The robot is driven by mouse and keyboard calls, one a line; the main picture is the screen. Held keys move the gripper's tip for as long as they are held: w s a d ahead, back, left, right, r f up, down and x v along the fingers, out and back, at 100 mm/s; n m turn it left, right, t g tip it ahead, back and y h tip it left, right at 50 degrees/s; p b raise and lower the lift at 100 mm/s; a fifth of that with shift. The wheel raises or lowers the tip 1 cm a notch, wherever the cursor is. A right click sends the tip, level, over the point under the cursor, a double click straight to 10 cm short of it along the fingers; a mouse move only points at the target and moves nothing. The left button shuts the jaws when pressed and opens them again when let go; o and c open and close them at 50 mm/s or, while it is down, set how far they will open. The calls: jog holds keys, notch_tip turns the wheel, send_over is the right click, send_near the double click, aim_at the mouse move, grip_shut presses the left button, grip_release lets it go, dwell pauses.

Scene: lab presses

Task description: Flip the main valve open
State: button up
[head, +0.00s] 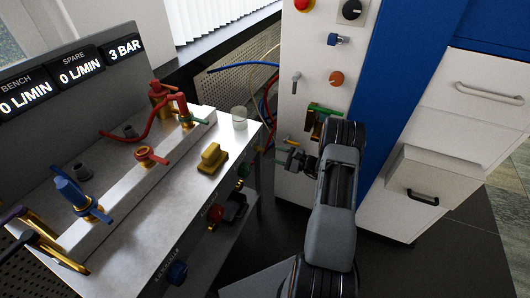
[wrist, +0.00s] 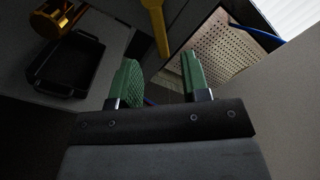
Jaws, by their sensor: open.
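My gripper (head: 281,157) is open and empty, in front of the white cabinet and right of the bench. Its green fingers also show in the wrist view (wrist: 161,80), apart from each other. A yellow lever-like bar (wrist: 157,26) hangs in the wrist view beyond the gap between the fingertips. No readable label marks the main valve. On the bench stand a red-handled valve with a long curved pipe (head: 150,120), a smaller red-orange handle on brass (head: 150,156) and a blue-handled valve (head: 75,190).
The white cabinet (head: 306,90) carries knobs, a grey lever (head: 296,82) and a green fitting (head: 322,112). A clear glass (head: 239,118) stands on the bench. A dark tray (wrist: 68,62) lies left in the wrist view. Gauges read 0 L/MIN, 0 L/MIN and 3 BAR.

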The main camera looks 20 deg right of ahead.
aim_at(262, 150)
jog(key=shift+x, duration=3.1)
grip_shut()
